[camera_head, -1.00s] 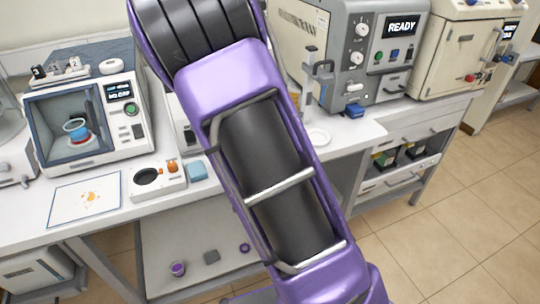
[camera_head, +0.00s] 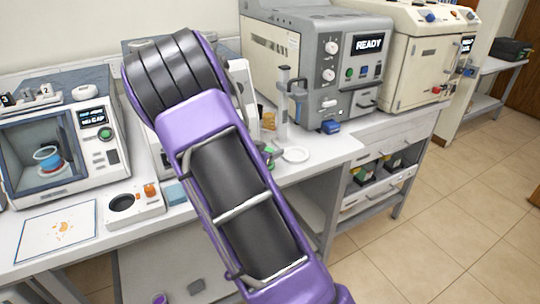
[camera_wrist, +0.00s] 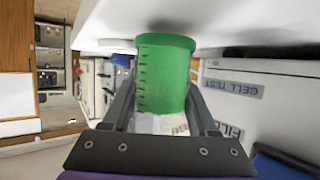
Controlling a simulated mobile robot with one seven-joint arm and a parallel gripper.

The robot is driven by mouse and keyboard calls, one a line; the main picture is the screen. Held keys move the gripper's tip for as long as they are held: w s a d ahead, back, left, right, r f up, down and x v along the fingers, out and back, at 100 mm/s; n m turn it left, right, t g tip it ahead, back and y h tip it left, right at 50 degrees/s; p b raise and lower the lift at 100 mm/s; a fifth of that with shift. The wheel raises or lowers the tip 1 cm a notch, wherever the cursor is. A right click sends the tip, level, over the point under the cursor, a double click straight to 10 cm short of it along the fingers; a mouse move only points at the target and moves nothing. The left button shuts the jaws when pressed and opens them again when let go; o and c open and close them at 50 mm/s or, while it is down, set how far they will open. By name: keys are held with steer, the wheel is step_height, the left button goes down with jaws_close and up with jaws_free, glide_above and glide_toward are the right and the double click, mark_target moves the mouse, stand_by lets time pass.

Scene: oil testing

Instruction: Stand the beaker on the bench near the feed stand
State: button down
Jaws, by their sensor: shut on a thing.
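The green beaker (camera_wrist: 163,75), with dark graduation marks on its side, stands between the two fingers of my gripper (camera_wrist: 160,92) in the wrist view. The gripper is shut on it. In the head view only a small green part of the beaker (camera_head: 272,154) shows beside my arm, above the bench (camera_head: 325,150); the gripper itself is hidden behind the arm. The upright stand with a clear column (camera_head: 284,105), apparently the feed stand, is just behind and right of the beaker. I cannot tell whether the beaker touches the bench.
A white round dish (camera_head: 295,155) lies on the bench right of the beaker. A blue block (camera_head: 330,127) and the grey READY machine (camera_head: 345,70) are farther right. The bench's front right stretch is clear. A white unit with a dark round well (camera_head: 133,203) sits left.

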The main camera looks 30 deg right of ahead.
steer(key=shift+f, duration=0.3)
steer(key=shift+f, duration=0.1)
steer(key=shift+f, duration=0.15)
steer(key=shift+c, duration=0.9)
jaws_free()
